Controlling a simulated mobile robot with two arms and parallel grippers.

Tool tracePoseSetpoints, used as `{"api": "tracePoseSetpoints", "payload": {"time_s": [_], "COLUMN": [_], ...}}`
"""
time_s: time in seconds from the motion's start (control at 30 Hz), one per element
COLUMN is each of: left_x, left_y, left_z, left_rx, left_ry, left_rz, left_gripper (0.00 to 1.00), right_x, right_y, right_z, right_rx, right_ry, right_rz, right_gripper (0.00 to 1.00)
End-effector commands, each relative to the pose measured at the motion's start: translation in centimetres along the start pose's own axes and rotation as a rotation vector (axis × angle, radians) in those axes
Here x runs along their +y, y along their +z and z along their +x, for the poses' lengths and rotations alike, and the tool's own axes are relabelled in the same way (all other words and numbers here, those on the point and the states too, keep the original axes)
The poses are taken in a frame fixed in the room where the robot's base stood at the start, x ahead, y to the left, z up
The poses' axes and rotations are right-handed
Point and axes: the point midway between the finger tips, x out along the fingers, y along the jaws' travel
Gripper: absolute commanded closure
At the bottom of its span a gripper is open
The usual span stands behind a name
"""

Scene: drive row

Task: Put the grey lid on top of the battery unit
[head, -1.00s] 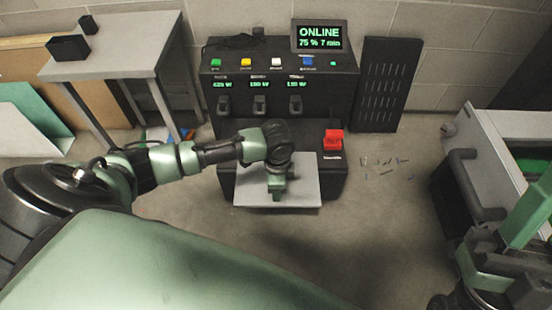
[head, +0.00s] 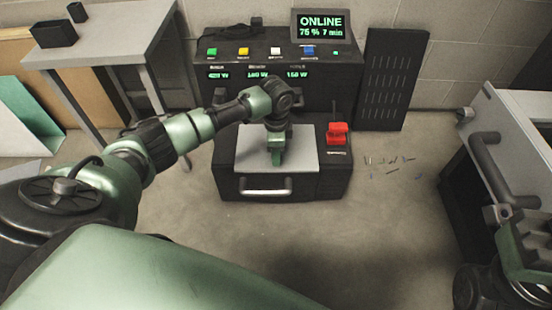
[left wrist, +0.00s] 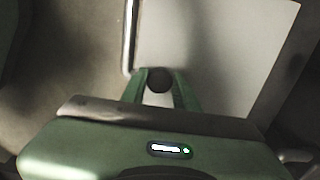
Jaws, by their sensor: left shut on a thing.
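The grey lid (head: 300,140) is a flat, light plate. It lies over the low front part of the black battery unit (head: 335,180), roughly level; I cannot tell if it touches the top. My left gripper (head: 276,160) reaches down onto it from above. In the left wrist view my left gripper (left wrist: 159,88) is shut on the lid's dark round knob (left wrist: 158,79), with the lid (left wrist: 215,45) spreading up and to the right. Part of my right gripper's arm shows at the right edge; its fingertips cannot be made out.
A red switch (head: 337,133) stands close to the lid's right side. A metal handle (head: 265,190) sticks out of the unit's front. A screen (head: 320,24) reads ONLINE. A grey table (head: 110,40) is at left, a grey cabinet (head: 520,130) at right. Small bits (head: 390,165) litter the floor.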

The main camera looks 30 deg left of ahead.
Motion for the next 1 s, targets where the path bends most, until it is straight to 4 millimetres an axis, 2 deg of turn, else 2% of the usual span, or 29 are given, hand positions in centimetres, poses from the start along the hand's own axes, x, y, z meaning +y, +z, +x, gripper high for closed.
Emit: {"api": "tracePoseSetpoints", "payload": {"time_s": [0.07, 0.3, 0.33, 0.4, 0.77, 0.83, 1.0], "left_x": [-0.1, -0.1, 0.0, 0.0, 0.0, -0.1, -0.1], "left_y": [-0.1, 0.0, 0.0, 0.0, 0.0, 0.0, -0.1], "left_z": [0.5, 0.5, 0.6, 0.6, 0.1, -0.8, -4.3], "left_rx": [0.002, 0.002, 0.0, 0.0, 0.001, 0.002, 0.003], "left_ry": [-0.003, -0.002, 0.0, 0.0, -0.002, -0.002, -0.003], "left_rz": [0.0, 0.0, 0.0, 0.0, 0.0, 0.0, 0.001], "left_gripper": [1.0, 1.0, 0.62, 0.48, 0.48, 0.48, 0.48], "right_x": [0.0, -0.1, -0.1, -0.1, -0.1, 0.0, 0.1], "right_y": [-0.1, -0.1, -0.1, -0.1, -0.1, -0.2, 0.0], "right_z": [0.0, 0.3, 0.3, 0.3, 0.6, 1.0, -0.3], "right_rx": [0.013, 0.015, 0.015, 0.015, 0.017, 0.018, -0.058], "right_ry": [-0.005, -0.006, -0.006, -0.006, -0.006, -0.005, 0.021], "right_rz": [-0.002, -0.002, -0.002, -0.002, -0.002, -0.001, 0.007], "right_gripper": [0.64, 0.64, 0.64, 0.64, 0.64, 0.64, 0.64]}}
